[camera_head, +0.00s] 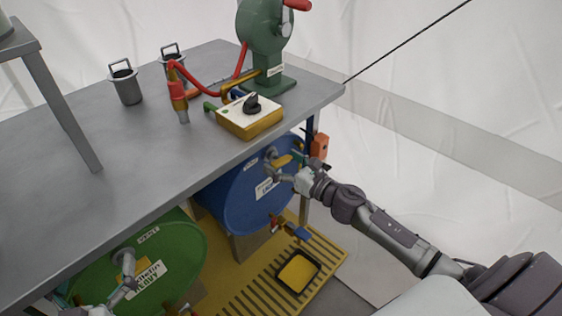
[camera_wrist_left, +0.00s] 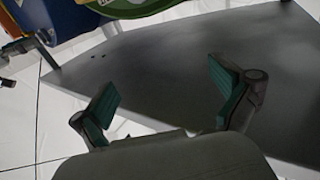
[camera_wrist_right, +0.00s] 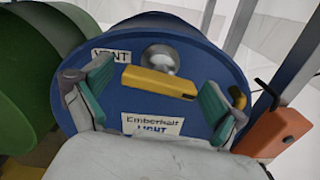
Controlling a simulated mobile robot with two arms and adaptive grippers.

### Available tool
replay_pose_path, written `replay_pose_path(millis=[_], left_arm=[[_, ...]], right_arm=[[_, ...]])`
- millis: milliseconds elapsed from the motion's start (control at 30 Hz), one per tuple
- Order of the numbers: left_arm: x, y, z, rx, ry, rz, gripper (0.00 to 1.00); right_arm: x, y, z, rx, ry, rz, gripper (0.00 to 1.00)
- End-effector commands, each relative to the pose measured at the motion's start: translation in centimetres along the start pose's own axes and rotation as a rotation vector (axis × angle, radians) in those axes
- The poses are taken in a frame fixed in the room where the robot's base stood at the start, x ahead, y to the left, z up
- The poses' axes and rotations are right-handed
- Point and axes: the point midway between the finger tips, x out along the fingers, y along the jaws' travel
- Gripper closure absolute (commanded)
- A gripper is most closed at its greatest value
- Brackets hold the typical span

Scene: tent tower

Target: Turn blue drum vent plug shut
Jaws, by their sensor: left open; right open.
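The blue drum (camera_head: 240,196) lies on its side under the bench, its round face towards me. In the right wrist view its face (camera_wrist_right: 110,118) carries a "VENT" label, a silver round fitting and the yellow vent plug handle (camera_wrist_right: 158,82). The handle lies nearly level, its right end slightly lower; it also shows in the head view (camera_head: 284,160). My right gripper (camera_wrist_right: 152,95) is open, its fingers left and right of the handle, with gaps on both sides. My left gripper (camera_wrist_left: 168,95) is open and empty; only part of it shows at the head view's lower left.
A green drum (camera_head: 185,245) with its own vent fitting lies left of the blue drum. The grey bench top (camera_head: 150,115) is above both. An orange box (camera_wrist_right: 275,132) is close at the right gripper's right. A yellow tray (camera_head: 298,270) lies below on slatted flooring.

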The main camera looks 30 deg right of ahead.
Motion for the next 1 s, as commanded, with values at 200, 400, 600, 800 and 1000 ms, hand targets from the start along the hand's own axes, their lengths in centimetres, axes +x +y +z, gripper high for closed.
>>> replay_pose_path(millis=[200,400,600,800,1000], left_arm=[[0.1,0.0,-0.2,0.000,0.007,0.001,0.00],[0.1,0.0,-0.1,-0.001,0.006,0.001,0.00],[0.1,0.0,-0.1,-0.001,0.004,0.001,0.00],[0.1,0.0,0.0,-0.001,0.001,0.000,0.00],[-0.1,-0.2,1.2,0.000,-0.066,-0.005,0.00]], right_arm=[[0.2,0.0,0.0,0.001,0.000,0.000,0.04],[0.2,0.0,0.0,0.001,0.000,0.000,0.21],[0.2,0.0,0.0,0.001,0.000,0.000,0.54],[0.2,0.0,0.0,0.005,0.000,0.000,0.65],[0.2,0.0,0.1,0.052,0.001,0.000,0.65]])
